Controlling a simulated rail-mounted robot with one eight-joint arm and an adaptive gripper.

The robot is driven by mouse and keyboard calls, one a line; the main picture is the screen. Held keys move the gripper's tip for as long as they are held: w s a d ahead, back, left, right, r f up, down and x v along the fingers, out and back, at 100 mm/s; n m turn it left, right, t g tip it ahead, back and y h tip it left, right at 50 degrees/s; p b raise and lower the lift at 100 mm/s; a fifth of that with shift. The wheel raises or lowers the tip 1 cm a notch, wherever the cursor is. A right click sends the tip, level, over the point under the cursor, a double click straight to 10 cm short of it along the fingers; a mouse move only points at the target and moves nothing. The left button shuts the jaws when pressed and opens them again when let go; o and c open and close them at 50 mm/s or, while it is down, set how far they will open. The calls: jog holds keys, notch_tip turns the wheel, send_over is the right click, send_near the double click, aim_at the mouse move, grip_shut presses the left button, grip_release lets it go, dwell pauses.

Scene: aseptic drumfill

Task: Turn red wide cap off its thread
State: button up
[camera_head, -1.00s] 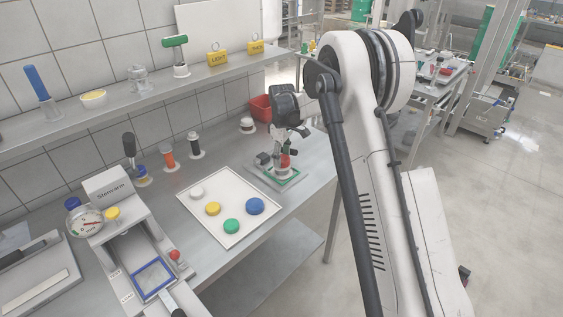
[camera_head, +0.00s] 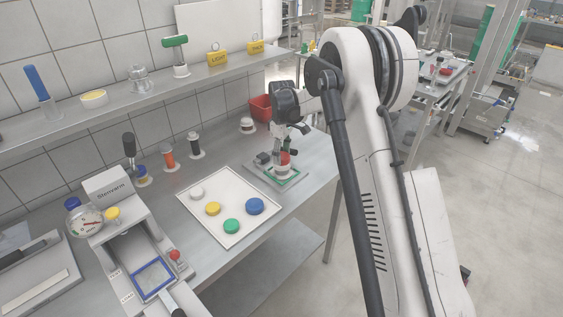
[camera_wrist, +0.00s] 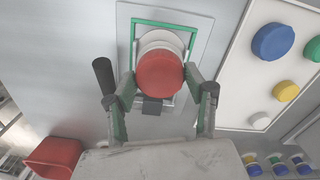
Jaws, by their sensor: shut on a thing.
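The red wide cap (camera_wrist: 159,75) fills the middle of the wrist view, on top of a white round body (camera_wrist: 160,38). In the head view the red cap (camera_head: 285,158) shows small below my gripper (camera_head: 284,149). In the wrist view the fingers of my gripper (camera_wrist: 160,84) lie on both sides of the cap and are shut on it. The white body stands on a grey plate with a green square outline (camera_wrist: 205,18). Whether the cap is still on its thread cannot be told.
A white tray (camera_head: 237,241) with white, yellow, green and blue caps lies to the left on the bench. A red bin (camera_head: 261,107) stands behind. A black handle (camera_wrist: 103,75) rises close beside my left finger in the wrist view. A shelf runs along the wall.

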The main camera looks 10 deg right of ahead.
aim_at(282, 155)
jog(key=shift+r, duration=0.1)
jog(key=shift+r+p, duration=0.6)
jog(key=shift+r, duration=1.6)
